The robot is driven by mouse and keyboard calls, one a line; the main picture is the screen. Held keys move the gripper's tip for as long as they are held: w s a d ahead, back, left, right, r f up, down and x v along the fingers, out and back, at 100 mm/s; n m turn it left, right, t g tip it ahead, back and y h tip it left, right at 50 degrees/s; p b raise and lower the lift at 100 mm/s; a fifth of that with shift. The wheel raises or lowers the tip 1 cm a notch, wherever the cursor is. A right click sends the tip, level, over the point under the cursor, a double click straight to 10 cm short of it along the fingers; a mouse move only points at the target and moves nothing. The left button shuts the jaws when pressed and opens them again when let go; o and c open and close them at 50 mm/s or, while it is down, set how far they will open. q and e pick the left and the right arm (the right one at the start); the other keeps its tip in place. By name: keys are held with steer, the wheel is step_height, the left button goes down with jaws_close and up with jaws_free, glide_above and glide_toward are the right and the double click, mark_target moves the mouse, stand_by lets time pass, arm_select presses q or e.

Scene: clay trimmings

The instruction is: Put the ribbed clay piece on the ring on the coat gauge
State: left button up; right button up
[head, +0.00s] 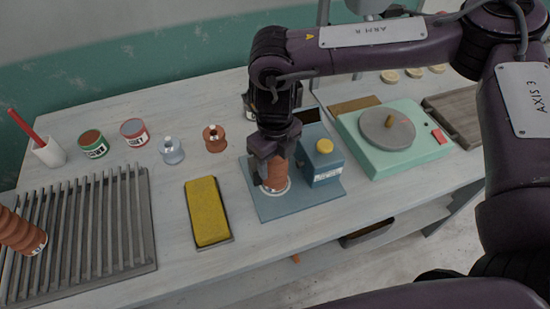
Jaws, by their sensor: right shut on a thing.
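My right gripper (268,168) points down and is shut on a brown ribbed clay piece (275,174). The clay piece is upright over the blue-grey base plate of the coat gauge (310,202), at the pale ring (277,189) on it. The fingers hide part of the piece, and I cannot tell whether it rests on the ring or is just above it. The gauge's box with a yellow button (324,147) stands right beside the gripper. My left gripper is not in view.
Another ribbed clay piece (18,232) lies on a slatted rack (145,225) at left. A yellow sponge in a tray (207,211) lies left of the gauge. Jars (93,144) and a cup (48,153) stand behind. A green turntable device (420,155) stands right.

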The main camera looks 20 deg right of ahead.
steer(key=shift+f, duration=0.1)
steer(key=o, duration=1.4)
steer(key=shift+r, duration=0.5)
step_height(320, 180, up, 11)
steer(key=shift+r+b, duration=0.15)
steer(key=shift+b, duration=0.4)
